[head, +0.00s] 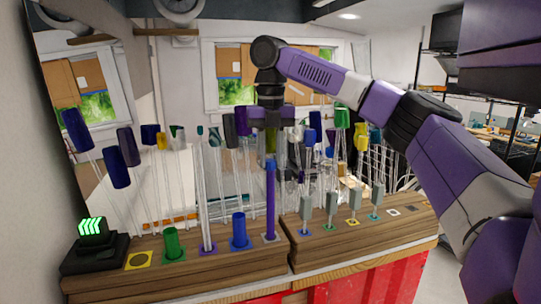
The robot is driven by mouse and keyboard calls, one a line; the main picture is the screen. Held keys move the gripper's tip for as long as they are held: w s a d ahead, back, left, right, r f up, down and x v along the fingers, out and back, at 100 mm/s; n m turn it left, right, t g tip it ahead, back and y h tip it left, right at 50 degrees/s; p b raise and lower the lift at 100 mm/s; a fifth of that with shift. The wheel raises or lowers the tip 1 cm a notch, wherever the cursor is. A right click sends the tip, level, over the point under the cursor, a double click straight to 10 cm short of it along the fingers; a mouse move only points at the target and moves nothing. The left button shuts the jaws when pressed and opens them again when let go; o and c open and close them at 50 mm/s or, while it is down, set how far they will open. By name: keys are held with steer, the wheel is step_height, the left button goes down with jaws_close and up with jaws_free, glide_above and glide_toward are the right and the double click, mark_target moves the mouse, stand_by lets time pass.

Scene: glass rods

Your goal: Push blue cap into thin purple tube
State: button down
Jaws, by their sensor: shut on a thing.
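A thin, tall purple tube (270,205) stands upright on a pale square at the right end of the left wooden block. Its top looks bluer, and I cannot tell whether that is a separate blue cap. My gripper (268,125) is directly above the tube, pointing down. It is shut on a narrow olive-coloured piece (270,142), which is lined up with the tube's top; whether they touch is unclear. A thick blue cylinder (239,231) stands just left of the tube, with a clear glass tube (204,205) on a purple square further left.
A green cylinder (174,243), a yellow square with a dark round mark (139,261) and a dark box with a green display (92,231) are further left. The right wooden block (330,245) holds several grey clips. Many colour-capped glass rods crowd behind.

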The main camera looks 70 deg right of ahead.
steer(key=shift+f, duration=0.15)
steer(key=c, duration=1.5)
jaws_free()
steer(key=shift+o, duration=0.2)
